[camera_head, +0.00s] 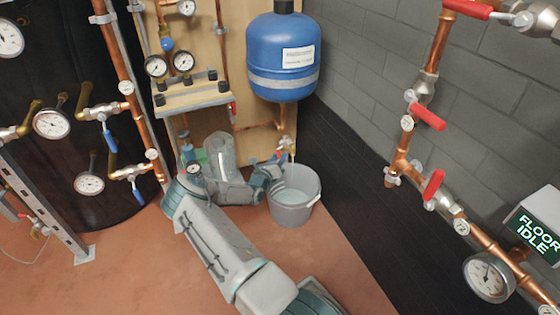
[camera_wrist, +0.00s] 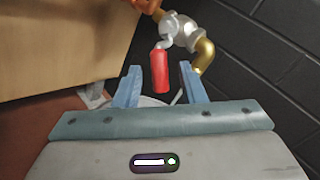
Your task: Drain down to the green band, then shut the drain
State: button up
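The drain valve (camera_head: 287,145) sits low on the pipework under the blue vessel (camera_head: 283,55). A thin pale stream appears to fall from it into the grey bucket (camera_head: 296,212), which holds some water. In the wrist view the metal valve body (camera_wrist: 183,32) has a red lever (camera_wrist: 160,72) pointing down and a brass spout (camera_wrist: 204,55). My gripper (camera_wrist: 160,80) is open, with the lever between its fingers and a gap on each side. In the head view my gripper (camera_head: 278,168) is beside the bucket's rim. Two dials (camera_head: 156,66) (camera_head: 183,61) hang above; I cannot make out a green band.
Red-levered valves (camera_head: 427,117) line copper pipes at right, beside a sign (camera_head: 540,238) reading "FLOOR IDLE". More gauges (camera_head: 51,123) and blue-levered valves (camera_head: 108,134) stand at left, before a dark tank. A dark block wall is close behind the bucket. Floor is clear at lower left.

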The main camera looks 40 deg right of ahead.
aim_at(278, 156)
jog(key=shift+w+d, duration=0.3)
jog(key=shift+d, duration=0.3)
grip_shut()
jog(key=shift+w+d+f+m+h+b, duration=0.15)
jog(key=shift+f+m+h+b, duration=0.2)
jog(key=shift+b, duration=0.25)
jog(key=m+h+b, duration=0.1)
jog(key=w+m+h+b, duration=0.1)
jog(key=m+b, duration=0.1)
jog(key=shift+w+d+f+m+h, duration=0.1)
jog(key=shift+w+f+m+h, duration=0.1)
jog(key=shift+f+m+h, duration=0.1)
jog(key=shift+w+d+r+m+h+b, duration=0.15)
jog(key=shift+w+m+h, duration=0.15)
jog(key=shift+m+h, duration=0.35)
jog(key=shift+w+f+m+h+b, duration=0.15)
jog(key=shift+w+m+h, duration=0.15)
jog(key=shift+m, duration=0.6)
jog(key=shift+r, duration=0.1)
